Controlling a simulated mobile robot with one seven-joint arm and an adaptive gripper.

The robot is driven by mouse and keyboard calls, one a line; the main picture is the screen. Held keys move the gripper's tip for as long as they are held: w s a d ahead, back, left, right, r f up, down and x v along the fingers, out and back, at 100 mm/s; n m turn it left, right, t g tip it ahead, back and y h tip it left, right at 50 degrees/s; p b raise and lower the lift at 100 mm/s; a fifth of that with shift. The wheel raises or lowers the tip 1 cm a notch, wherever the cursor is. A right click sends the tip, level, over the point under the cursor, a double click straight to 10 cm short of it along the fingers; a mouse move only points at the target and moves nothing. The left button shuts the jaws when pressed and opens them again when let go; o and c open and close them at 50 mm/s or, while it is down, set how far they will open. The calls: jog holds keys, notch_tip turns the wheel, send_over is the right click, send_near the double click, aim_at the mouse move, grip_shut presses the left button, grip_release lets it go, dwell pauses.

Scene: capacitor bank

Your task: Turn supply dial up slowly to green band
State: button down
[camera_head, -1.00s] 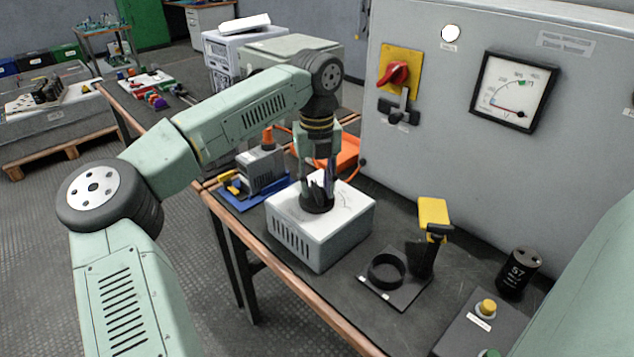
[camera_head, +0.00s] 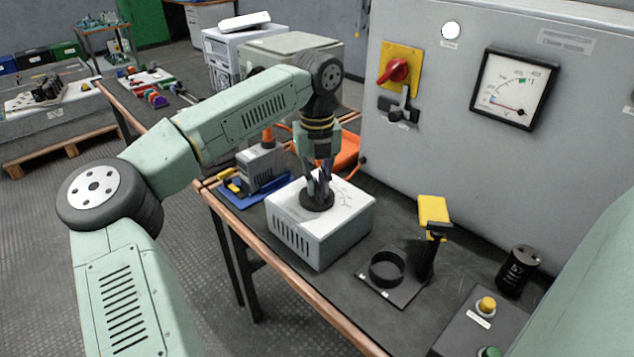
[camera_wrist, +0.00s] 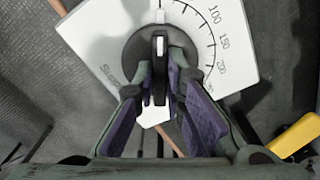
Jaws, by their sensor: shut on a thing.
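The supply dial is a round black knob (camera_head: 317,199) on top of a white supply box (camera_head: 325,250). My gripper (camera_head: 319,180) points down over the box and is shut on the knob's raised grip. In the wrist view the fingers (camera_wrist: 162,85) stand on both sides of the dial's upright bar (camera_wrist: 160,62). A printed scale with 100, 150 and 200 curves around the knob's right side. The meter (camera_head: 514,88) on the grey cabinet has a red needle low in its scale and a small green band near the top.
The cabinet (camera_head: 440,160) carries a red switch (camera_head: 394,71) on a yellow plate. A yellow-handled tool (camera_head: 433,215), a black ring holder (camera_head: 388,269), a black capacitor (camera_head: 520,270) and a button box (camera_head: 478,325) stand right of the supply box. A blue tray (camera_head: 237,199) lies to its left.

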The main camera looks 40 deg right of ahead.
aim_at(317, 186)
jog(key=shift+m, duration=2.9)
jog(key=c, duration=1.7)
grip_release()
jog(key=shift+o, duration=0.2)
notch_tip(317, 186, up, 12)
